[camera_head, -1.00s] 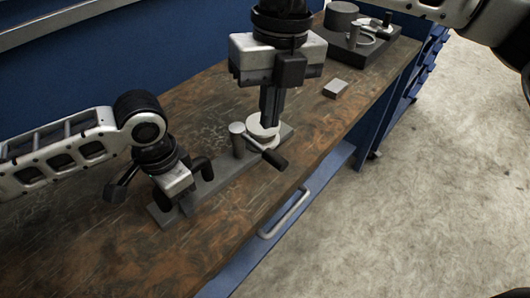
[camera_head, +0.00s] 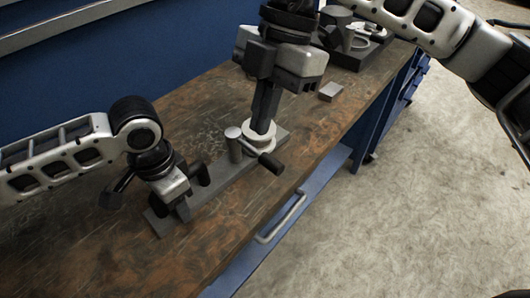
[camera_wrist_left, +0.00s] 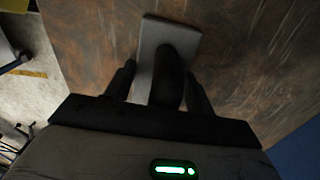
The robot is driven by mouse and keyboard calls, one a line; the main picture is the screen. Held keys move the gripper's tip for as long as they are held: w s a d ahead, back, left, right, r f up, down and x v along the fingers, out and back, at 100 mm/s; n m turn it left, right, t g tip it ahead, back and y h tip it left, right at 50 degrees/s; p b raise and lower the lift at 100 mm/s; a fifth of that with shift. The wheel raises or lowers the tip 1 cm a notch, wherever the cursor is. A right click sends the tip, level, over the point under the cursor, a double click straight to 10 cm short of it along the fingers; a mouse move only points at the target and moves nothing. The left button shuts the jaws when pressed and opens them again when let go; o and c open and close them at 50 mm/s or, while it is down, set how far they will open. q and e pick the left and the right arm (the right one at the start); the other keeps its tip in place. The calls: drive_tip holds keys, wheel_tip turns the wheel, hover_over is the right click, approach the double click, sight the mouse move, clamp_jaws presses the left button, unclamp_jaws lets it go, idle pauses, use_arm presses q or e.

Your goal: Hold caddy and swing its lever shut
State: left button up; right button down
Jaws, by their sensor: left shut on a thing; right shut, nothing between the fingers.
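The caddy (camera_head: 215,188) is a long grey bar lying on the brown workbench, with an upright post (camera_head: 234,146), a pale round disc and a dark-handled lever (camera_head: 269,162) at its far end. The lever handle points toward the bench's front edge. My left gripper (camera_head: 184,205) is shut on the near end of the caddy. In the left wrist view, the caddy's grey end (camera_wrist_left: 150,50) shows beyond the fingers, with a dark rounded shape between them. My right gripper (camera_head: 262,128) is shut and empty, pointing down at the disc beside the lever; I cannot tell whether it touches.
A small grey block (camera_head: 331,91) lies on the bench further back. A dark base with a cylinder and a mug-like part (camera_head: 356,42) stands at the far end. A rail handle (camera_head: 283,217) runs along the bench's front. The near bench top is clear.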

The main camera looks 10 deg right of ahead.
sight(268, 165)
drive_tip(key=x, duration=1)
drive_tip(key=shift+w+d+f, duration=0.2)
drive_tip(key=shift+w+d, duration=0.35)
drive_tip(key=shift+d, duration=0.3)
drive_tip(key=shift+w+d+f, duration=0.2)
drive_tip(key=shift+w+d, duration=0.35)
drive_tip(key=shift+d, duration=0.3)
drive_tip(key=shift+d, duration=0.1)
drive_tip(key=shift+w+d+n, duration=0.2)
drive_tip(key=shift+n, duration=0.2)
